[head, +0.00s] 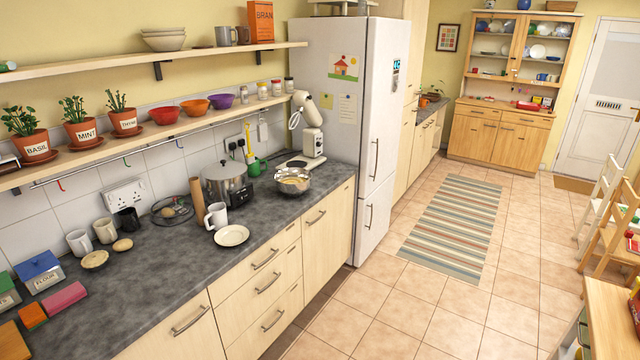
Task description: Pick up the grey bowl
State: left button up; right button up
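No bowl is plainly the grey one. A silver-grey metal mixing bowl (292,182) stands upright on the counter below the white stand mixer (306,130), with something pale inside. Stacked pale, off-white to greyish bowls (163,40) sit on the upper shelf. A red bowl (165,115), an orange bowl (195,107) and a purple bowl (221,101) stand on the lower shelf. Neither of my grippers is in view.
The dark counter (165,285) holds a slow cooker (226,182), a white mug (216,216), a plate (232,236) and several tins and cups. A white fridge (345,110) stands beyond it. Tiled floor and a striped rug (455,225) lie clear. A wooden table (612,318) is at lower right.

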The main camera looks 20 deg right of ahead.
aim_at(293, 182)
jog(key=z, duration=1.2)
jog(key=i, duration=3.3)
jog(key=u, duration=0.1)
